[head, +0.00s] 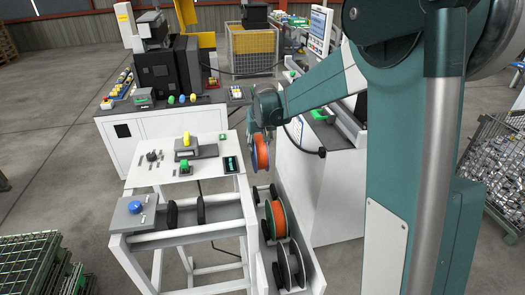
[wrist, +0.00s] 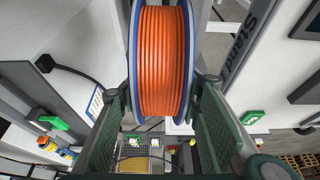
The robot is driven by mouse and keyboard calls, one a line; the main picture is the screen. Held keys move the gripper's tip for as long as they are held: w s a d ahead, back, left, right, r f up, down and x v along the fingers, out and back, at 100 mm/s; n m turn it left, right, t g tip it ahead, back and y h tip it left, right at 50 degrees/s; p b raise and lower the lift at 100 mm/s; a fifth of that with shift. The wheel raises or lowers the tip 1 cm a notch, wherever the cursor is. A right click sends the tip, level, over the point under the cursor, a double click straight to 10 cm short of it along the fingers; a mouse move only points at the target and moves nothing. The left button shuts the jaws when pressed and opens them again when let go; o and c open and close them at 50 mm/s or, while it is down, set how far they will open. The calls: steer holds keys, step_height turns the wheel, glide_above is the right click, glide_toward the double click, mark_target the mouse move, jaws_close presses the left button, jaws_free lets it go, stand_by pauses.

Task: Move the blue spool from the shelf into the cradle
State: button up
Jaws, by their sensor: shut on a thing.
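The blue spool (head: 260,152), with blue flanges and an orange winding, hangs in the air above the shelf. My gripper (head: 263,130) is shut on it. In the wrist view the spool (wrist: 163,60) sits upright between the two finger pads, gripped at the flanges. The shelf (head: 310,272) is a long white trough at lower centre. What looks like the cradle (head: 200,209) is the white frame's opening with black discs, left of the shelf. The spool is apart from both, higher and right of the cradle.
An orange spool with green flanges (head: 276,219) and a grey spool (head: 290,266) stand in the shelf. A blue button box (head: 135,208) sits on the frame's left side. A white machine cabinet (head: 318,185) stands close right of the held spool.

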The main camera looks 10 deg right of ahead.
steer(key=s+a+r+p, duration=0.2)
steer(key=r+p, duration=0.1)
steer(key=r, duration=0.5)
steer(key=s+a+r+p, duration=0.15)
steer(key=r+p, duration=0.25)
steer(key=r, duration=0.5)
steer(key=s+a+r, duration=0.2)
steer(key=s+a, duration=1.1)
steer(key=s+a+r, duration=0.3)
steer(key=s+a, duration=1)
steer(key=shift+s+a, duration=0.15)
steer(key=shift+s, duration=0.15)
steer(key=shift+f, duration=0.15)
step_height(320, 180, down, 12)
steer(key=b, duration=0.6)
steer(key=shift+b, duration=0.3)
steer(key=o, duration=1.3)
